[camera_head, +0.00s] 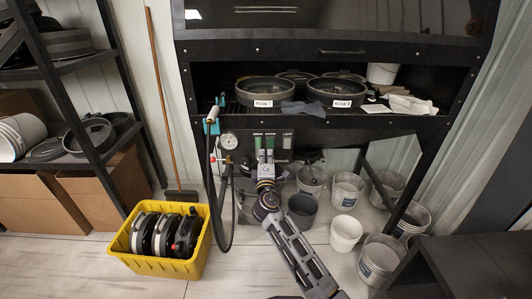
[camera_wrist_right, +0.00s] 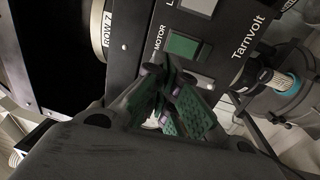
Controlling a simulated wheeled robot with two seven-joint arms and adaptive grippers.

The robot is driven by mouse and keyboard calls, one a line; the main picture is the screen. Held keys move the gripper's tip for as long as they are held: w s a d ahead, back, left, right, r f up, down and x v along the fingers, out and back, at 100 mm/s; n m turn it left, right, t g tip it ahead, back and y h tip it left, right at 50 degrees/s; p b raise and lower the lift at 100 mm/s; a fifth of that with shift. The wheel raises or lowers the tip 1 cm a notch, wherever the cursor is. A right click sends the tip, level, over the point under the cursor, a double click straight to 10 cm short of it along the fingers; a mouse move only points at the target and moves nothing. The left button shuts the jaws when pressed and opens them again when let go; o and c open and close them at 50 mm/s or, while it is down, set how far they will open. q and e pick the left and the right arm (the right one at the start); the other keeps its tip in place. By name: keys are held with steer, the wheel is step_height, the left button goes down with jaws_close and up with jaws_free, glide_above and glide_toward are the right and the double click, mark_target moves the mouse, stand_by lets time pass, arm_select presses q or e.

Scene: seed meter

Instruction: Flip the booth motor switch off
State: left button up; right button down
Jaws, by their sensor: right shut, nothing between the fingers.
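The booth switch panel (camera_wrist_right: 140,28) is black and fills the upper middle of the wrist view. The green rocker switch (camera_wrist_right: 183,46) sits beside the word MOTOR. In the head view the right gripper (camera_head: 265,167) is just in front of the panel. My left gripper is not in view.
A pressure gauge (camera_head: 228,141) and hanging hose (camera_head: 213,205) are left of the gripper. Pans (camera_head: 270,90) stand on the bench above. Several buckets (camera_head: 346,232) stand right. A yellow crate (camera_head: 170,267) is on the floor left. A pale switch (camera_wrist_right: 199,6) neighbours the green one.

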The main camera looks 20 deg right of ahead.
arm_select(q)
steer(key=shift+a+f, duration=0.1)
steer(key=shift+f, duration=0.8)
arm_select(e)
steer(key=s, duration=0.1)
steer(key=s+a, duration=0.1)
steer(key=s, duration=0.3)
steer(key=shift+s+a+r, duration=0.1)
steer(key=shift+a+r, duration=0.15)
steer(key=shift+r, duration=0.15)
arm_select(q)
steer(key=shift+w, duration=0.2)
